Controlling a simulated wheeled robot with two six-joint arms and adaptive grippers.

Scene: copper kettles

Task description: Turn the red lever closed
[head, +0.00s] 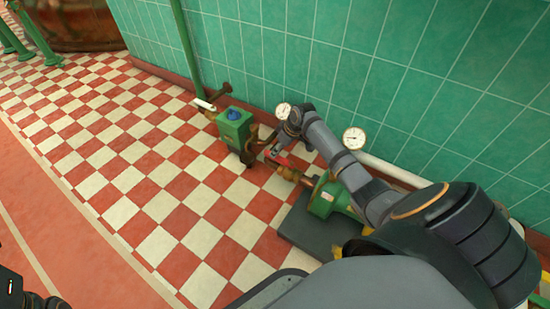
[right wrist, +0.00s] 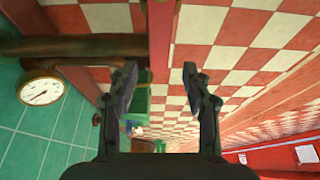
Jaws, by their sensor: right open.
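The red lever (head: 280,157) shows as a small red bar on the pipework by the green tiled wall, partly hidden by my right arm in the head view. In the right wrist view the red lever (right wrist: 161,40) is a long bar coming down from the top edge, ending near the gap between the fingers. My right gripper (right wrist: 158,84) is open, its two dark fingers apart on either side of the lever's line. I cannot tell whether either finger touches it. My left gripper is not clearly in view; only a dark part of mine shows at the lower left.
A green box with a blue top (head: 234,124) stands left of the lever. A green flanged fitting (head: 325,197) is on its right. Pressure gauges (head: 354,138) sit near the wall. A dark pipe (right wrist: 85,46) crosses the upper wrist view. The checkered floor (head: 150,180) is clear on the left.

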